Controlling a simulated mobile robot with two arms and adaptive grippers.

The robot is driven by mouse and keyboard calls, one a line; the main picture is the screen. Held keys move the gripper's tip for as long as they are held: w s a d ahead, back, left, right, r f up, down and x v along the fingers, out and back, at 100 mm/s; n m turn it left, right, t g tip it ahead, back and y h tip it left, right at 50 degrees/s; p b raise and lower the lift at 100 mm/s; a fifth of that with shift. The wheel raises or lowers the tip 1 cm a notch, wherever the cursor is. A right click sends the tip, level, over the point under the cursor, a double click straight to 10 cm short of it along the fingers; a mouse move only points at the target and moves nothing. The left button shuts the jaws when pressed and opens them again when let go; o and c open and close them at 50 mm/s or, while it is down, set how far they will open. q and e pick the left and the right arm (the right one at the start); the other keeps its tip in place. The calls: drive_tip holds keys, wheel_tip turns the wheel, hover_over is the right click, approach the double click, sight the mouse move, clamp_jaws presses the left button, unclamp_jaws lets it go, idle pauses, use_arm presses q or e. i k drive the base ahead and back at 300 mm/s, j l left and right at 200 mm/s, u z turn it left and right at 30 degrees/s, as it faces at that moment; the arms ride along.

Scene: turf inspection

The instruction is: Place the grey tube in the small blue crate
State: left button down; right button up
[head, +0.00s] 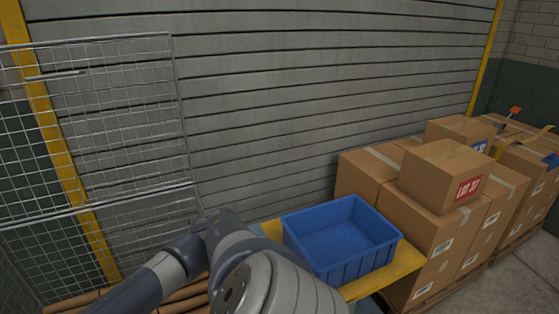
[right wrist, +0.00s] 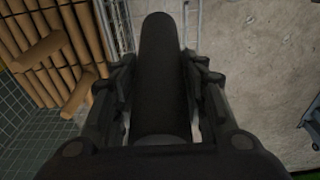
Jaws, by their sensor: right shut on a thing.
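The small blue crate (head: 366,264) stands upright on a yellow-edged stand (head: 408,262) right of centre in the head view. Its visible inside looks empty. The grey tube (right wrist: 160,70) shows dark in the right wrist view, pointing away from the camera. My right gripper (right wrist: 161,88) is shut on it, with a finger on each side. The tube's near end is partly hidden by the gripper. Neither gripper shows in the head view, where an arm link of mine covers the bottom centre, close to the crate's left side. My left gripper is not in view.
Stacked cardboard boxes (head: 437,232) stand close right of the crate. A wire mesh cage (head: 95,130) is at the left. Brown rolls (right wrist: 62,45) lie at the left in the right wrist view. Bare concrete floor (right wrist: 265,60) shows at its right. A slatted shutter (head: 280,100) stands behind.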

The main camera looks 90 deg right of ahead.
sight(341, 252)
drive_tip(key=k+l+u, duration=0.15)
drive_tip(key=k+u, duration=0.75)
drive_tip(key=k+j+u, duration=0.15)
drive_tip(key=k+u, duration=0.35)
drive_tip(key=k+l+u, duration=0.25)
drive_tip(key=k, duration=0.35)
drive_tip(key=k+u, duration=0.2)
drive_tip(key=k, duration=0.35)
drive_tip(key=z, duration=1.7)
